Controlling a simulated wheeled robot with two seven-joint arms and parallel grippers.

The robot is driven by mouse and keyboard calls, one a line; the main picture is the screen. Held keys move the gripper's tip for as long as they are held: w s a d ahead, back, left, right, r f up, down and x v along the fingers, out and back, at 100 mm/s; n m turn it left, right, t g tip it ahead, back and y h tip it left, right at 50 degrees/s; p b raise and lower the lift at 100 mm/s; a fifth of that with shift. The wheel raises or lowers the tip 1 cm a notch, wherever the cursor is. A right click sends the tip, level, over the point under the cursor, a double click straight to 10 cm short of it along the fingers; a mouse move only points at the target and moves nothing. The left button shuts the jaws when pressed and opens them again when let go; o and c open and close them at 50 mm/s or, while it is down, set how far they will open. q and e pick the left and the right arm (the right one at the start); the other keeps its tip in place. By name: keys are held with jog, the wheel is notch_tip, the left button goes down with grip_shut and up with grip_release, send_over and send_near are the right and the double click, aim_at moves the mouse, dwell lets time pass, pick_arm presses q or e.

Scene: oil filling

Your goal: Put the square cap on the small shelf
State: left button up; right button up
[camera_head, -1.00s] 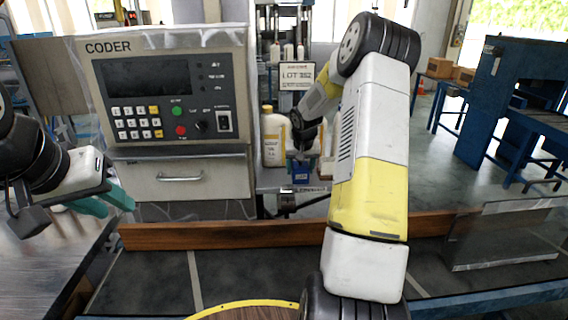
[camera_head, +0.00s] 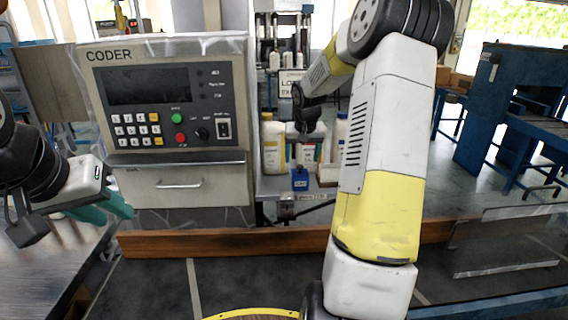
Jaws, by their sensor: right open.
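A small blue squarish piece (camera_head: 300,180), which looks like the square cap, stands on the front part of the small shelf (camera_head: 272,186), in front of the bottles.
A white bottle with a yellow label (camera_head: 273,148) stands left of my right gripper, and another bottle (camera_head: 341,132) stands to its right, partly behind my arm. The coder machine (camera_head: 165,115) fills the left. A wooden rail (camera_head: 225,241) runs across the front.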

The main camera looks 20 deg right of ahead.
jog(key=s+a+r+n, duration=0.2)
jog(key=s+a+r, duration=0.8)
jog(key=s+r, duration=0.3)
jog(key=s+a+y, duration=0.1)
jog(key=s+a, duration=0.1)
jog(key=s, duration=0.4)
jog(key=s+a+n+t+y, duration=0.1)
jog(key=s+a, duration=0.2)
jog(key=s, duration=0.3)
jog(key=s+a+y, duration=0.1)
jog(key=s+a, duration=0.2)
jog(key=s, duration=0.4)
jog(key=shift+f+t, duration=0.4)
jog(key=shift+c, duration=0.2)
